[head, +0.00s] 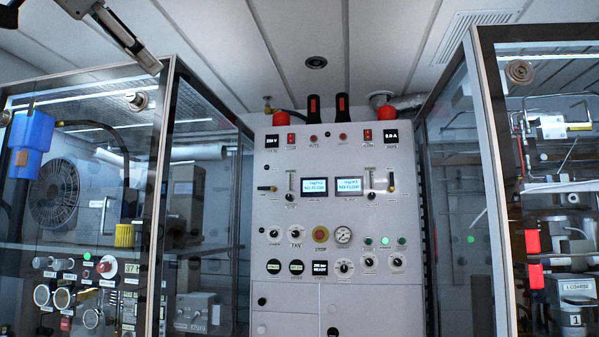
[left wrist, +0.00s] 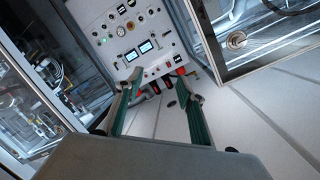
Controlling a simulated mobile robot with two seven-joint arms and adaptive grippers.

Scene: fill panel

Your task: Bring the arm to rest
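My left gripper (head: 128,38) is raised at the top left of the head view, in front of the upper edge of the left glass cabinet and the ceiling. Only part of it shows there. In the left wrist view its two green-sided fingers (left wrist: 158,90) stand apart with nothing between them. My right gripper is in neither view.
Glass cabinets stand at the left (head: 168,120) and right (head: 486,130), with framed edges reaching forward of the panel. Red lamps (head: 281,118) and dark cylinders stick up from the panel top. Open room lies between the cabinets, below the ceiling (head: 250,40).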

